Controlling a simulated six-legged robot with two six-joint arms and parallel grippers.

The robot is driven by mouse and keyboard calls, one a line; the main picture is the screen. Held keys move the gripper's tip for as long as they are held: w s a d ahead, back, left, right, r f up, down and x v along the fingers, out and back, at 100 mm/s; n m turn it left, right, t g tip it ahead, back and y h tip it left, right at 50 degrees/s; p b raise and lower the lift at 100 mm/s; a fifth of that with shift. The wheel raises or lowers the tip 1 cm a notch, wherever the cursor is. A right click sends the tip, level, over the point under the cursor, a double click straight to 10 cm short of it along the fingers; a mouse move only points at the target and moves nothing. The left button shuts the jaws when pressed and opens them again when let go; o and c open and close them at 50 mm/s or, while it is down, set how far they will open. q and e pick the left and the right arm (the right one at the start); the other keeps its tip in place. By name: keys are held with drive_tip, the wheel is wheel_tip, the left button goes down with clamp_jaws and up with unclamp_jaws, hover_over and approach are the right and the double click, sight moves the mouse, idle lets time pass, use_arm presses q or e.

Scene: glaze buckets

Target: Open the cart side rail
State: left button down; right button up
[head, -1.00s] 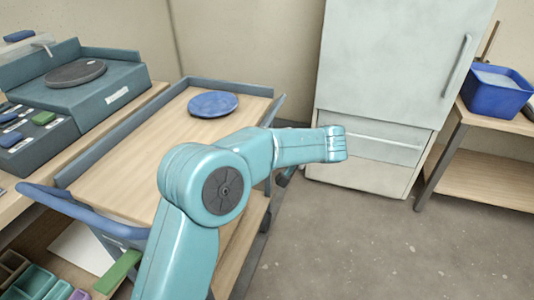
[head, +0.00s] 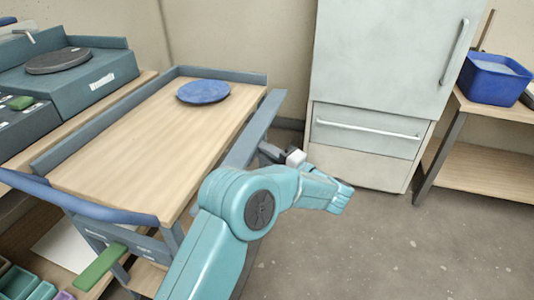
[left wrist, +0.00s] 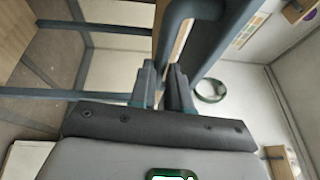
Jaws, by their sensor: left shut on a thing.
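The cart (head: 140,140) has a light wooden top with blue-grey edges and stands at left centre in the head view. Its side rail (head: 262,122) is a blue-grey strip along the right edge, leaning outward from the top. My left gripper (head: 266,151) is at the rail's outer side, partly hidden behind my teal arm. In the left wrist view, my left gripper's dark fingers (left wrist: 166,88) are shut on a rail bar (left wrist: 172,45) that ends in a curved handle. My arm hides the rail's near end. My right gripper is not in view.
A blue round plate (head: 203,92) lies on the cart top. A blue push handle (head: 80,203) spans the cart's near end. A pale fridge (head: 385,80) stands behind, and a shelf with a blue tub (head: 492,80) at right. Floor right of the cart is clear.

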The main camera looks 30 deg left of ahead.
use_arm(q)
drive_tip(key=shift+a+y, duration=0.15)
drive_tip(key=shift+y, duration=0.15)
idle(0.4)
